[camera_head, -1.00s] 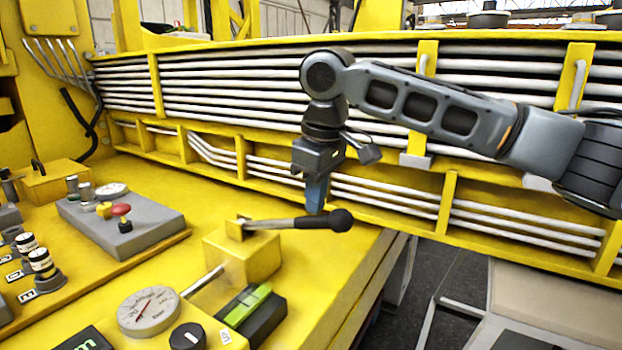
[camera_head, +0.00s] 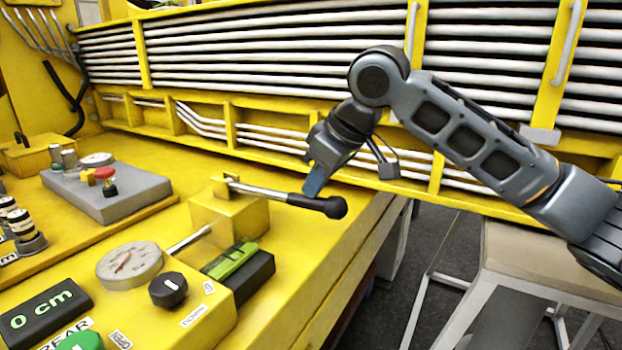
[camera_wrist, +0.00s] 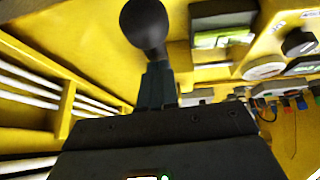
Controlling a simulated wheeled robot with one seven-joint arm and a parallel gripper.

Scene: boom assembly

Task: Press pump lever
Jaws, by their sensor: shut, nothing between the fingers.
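The pump lever (camera_head: 268,192) is a metal rod with a black grip and round knob. It sticks out to the right from a yellow block (camera_head: 229,217) on the yellow bench and lies close to level. My gripper (camera_head: 312,188) is shut and empty, with its blue fingertips at the black grip, just left of the knob. In the wrist view the black knob (camera_wrist: 145,22) appears right beyond the fingertips (camera_wrist: 157,72). I cannot tell for sure whether the fingertips touch the lever.
A grey panel with a red button (camera_head: 106,188) is at left. Yellow framework with white pipes (camera_head: 280,60) runs behind.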

